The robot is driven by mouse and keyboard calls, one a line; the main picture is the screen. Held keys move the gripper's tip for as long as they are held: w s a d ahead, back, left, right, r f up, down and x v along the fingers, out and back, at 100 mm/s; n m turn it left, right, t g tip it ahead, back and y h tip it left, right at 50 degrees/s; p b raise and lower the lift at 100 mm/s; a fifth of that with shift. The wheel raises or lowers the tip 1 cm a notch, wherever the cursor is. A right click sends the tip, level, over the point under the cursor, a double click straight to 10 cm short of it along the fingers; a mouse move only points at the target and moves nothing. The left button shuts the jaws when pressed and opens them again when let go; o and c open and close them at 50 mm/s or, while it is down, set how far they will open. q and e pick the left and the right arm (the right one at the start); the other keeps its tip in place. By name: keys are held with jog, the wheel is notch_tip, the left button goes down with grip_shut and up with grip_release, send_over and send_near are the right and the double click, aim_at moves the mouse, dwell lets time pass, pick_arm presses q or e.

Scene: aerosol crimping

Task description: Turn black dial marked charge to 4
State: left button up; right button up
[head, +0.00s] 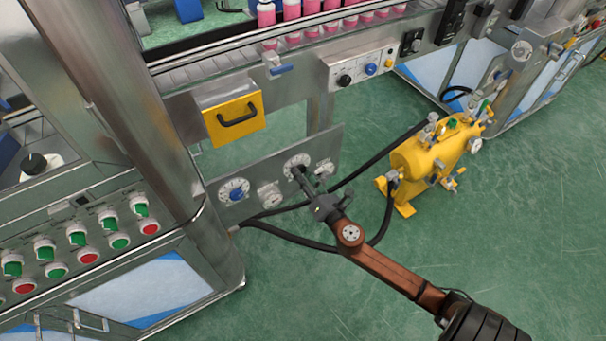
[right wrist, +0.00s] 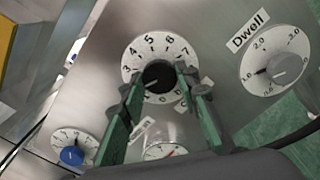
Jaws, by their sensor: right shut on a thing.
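The black dial (right wrist: 158,76) sits on a round white scale (right wrist: 137,58) with printed numbers on the grey metal panel. In the head view the white scale (head: 291,161) shows just beyond my right gripper (head: 299,173). In the right wrist view my right gripper (right wrist: 164,92) has one green-padded finger on each side of the black dial and is shut on it. The fingers hide the lower sides of the scale. I cannot read for certain which number the dial points to. Its label is mostly hidden. My left gripper is not in view.
A grey Dwell dial (right wrist: 285,69) is to the right on the panel. A blue dial (head: 236,194) and a gauge (head: 269,194) are to the left and below. A yellow machine (head: 420,157) with black hoses stands right of the panel. Green floor is open around it.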

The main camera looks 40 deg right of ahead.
jog(key=m, duration=0.7)
jog(key=shift+m+p, duration=0.3)
jog(key=shift+p, duration=0.05)
jog(key=shift+r+m, duration=0.1)
jog(key=shift+m, duration=0.3)
jog(key=shift+m+p, duration=0.65)
jog(key=shift+m, duration=0.55)
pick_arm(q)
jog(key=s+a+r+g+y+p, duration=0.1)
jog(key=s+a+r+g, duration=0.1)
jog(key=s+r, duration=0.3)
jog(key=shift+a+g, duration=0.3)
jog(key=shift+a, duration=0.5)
pick_arm(e)
jog(key=shift+m, duration=1.4)
jog(key=o, duration=1)
jog(key=shift+c, duration=0.2)
jog(key=shift+o, duration=1)
